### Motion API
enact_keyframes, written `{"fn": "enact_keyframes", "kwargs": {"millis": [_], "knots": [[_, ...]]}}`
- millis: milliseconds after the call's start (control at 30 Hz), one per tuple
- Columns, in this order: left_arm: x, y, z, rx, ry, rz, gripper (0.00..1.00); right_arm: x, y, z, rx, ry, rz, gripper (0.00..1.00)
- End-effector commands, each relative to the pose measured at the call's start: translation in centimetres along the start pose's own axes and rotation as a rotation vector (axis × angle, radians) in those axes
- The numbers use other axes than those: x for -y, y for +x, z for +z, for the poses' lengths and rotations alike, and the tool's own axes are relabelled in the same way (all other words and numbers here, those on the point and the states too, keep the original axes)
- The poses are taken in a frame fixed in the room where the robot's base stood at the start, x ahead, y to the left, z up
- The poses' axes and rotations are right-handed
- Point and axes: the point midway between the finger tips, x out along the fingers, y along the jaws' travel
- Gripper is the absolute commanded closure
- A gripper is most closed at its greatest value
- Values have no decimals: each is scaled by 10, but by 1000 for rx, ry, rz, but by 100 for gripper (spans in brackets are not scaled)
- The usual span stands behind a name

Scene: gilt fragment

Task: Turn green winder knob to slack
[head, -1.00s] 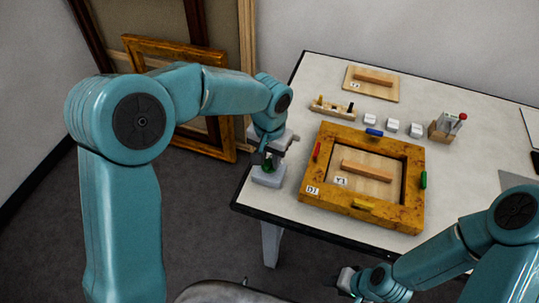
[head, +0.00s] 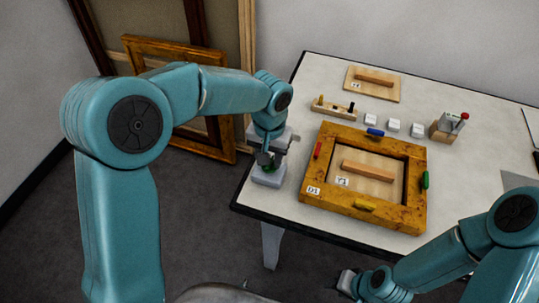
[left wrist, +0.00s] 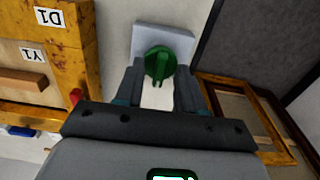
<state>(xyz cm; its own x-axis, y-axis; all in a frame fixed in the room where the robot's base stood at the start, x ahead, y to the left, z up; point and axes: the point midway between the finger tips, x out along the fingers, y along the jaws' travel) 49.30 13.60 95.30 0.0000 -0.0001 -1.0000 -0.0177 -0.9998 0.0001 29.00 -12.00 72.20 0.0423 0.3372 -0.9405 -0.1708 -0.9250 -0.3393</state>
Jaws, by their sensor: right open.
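The green winder knob (left wrist: 160,65) sits on a pale grey block (left wrist: 168,38) in the left wrist view. In the head view the knob (head: 270,167) is small and partly hidden by my left gripper (head: 268,158), at the table's left edge. In the left wrist view my left gripper (left wrist: 159,78) has one finger on each side of the knob. The fingers stand apart, with narrow gaps to the knob, so it looks open around it. My right gripper (head: 346,281) is open and empty in front of the table, low in the head view.
A gilt frame (head: 318,190) with coloured clips lies on the table right of the knob, with a wooden panel (head: 378,188) inside. White blocks (head: 393,125), a small rack (head: 333,109) and a tool holder (head: 444,130) stand behind.

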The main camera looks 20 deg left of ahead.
Motion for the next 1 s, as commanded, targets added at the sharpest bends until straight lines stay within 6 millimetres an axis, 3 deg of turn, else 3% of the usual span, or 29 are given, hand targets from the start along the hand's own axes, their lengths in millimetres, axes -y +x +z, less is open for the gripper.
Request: {"fn": "enact_keyframes", "kwargs": {"millis": [167, 267, 700, 833, 1000], "knots": [[0, -5, 0, -2, 1, 0, 62, 0, 0, 0, 0, 0, 0, 57], [0, -19, -1, -5, 2, 0, 62, 0, 1, 0, 0, 0, 0, 57], [0, -130, -1, -5, 0, 1, 62, 0, 0, 0, 0, 0, 0, 57], [-1, -151, 0, -3, 1, 1, 62, 1, -2, 0, 0, 0, 0, 57], [0, -163, 0, 0, 1, 0, 62, 1, -2, 0, 0, 0, 0, 57]]}}
